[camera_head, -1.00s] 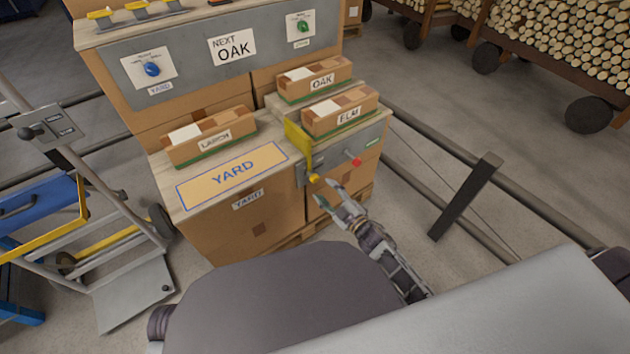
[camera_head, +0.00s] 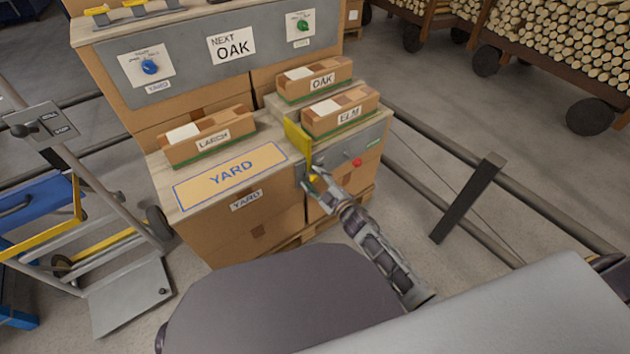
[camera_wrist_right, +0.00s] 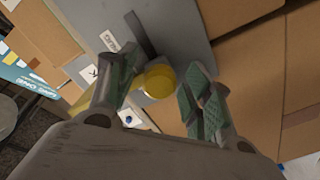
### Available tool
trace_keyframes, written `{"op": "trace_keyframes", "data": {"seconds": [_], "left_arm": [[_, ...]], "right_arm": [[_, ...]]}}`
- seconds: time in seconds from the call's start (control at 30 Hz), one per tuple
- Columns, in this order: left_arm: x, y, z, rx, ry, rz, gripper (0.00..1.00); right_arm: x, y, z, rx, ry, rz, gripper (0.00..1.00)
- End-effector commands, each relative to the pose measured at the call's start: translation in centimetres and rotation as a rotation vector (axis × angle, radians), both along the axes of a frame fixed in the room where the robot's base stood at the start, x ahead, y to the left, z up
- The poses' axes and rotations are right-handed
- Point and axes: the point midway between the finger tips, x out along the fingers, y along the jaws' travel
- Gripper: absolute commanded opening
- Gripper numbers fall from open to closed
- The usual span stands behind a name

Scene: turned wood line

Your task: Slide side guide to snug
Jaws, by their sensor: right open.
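The yellow side guide (camera_head: 297,141) stands upright on the bench between the YARD panel and the ELM box. A yellow knob below it shows in the right wrist view (camera_wrist_right: 159,81), on a dark stem at a grey plate. My right gripper (camera_head: 317,186) is at the front of the bench by the knob, partly covering it. In the right wrist view, its open green-padded fingers stand on either side of the knob. I cannot tell whether either finger touches it. My left gripper is not in view.
Boxes labelled LARCH (camera_head: 209,138), OAK (camera_head: 314,79) and ELM (camera_head: 340,111) stand on the bench. A red button (camera_head: 357,162) is on the front plate to the right. The YARD panel (camera_head: 231,174) is bare.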

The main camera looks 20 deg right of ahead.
Motion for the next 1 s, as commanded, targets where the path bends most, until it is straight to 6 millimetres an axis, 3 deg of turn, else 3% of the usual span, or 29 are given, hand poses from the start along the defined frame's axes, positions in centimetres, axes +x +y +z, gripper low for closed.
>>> {"op": "trace_keyframes", "data": {"seconds": [0.27,0.67,1.0], "left_arm": [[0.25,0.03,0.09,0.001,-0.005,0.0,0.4],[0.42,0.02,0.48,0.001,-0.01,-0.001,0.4],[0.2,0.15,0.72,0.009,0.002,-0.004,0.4]], "right_arm": [[0.04,0.02,0.02,0.0,0.0,0.0,0.49],[0.02,0.03,0.01,0.0,0.0,0.0,0.0],[0.41,-0.96,0.09,-0.001,0.0,-0.001,0.0]]}}
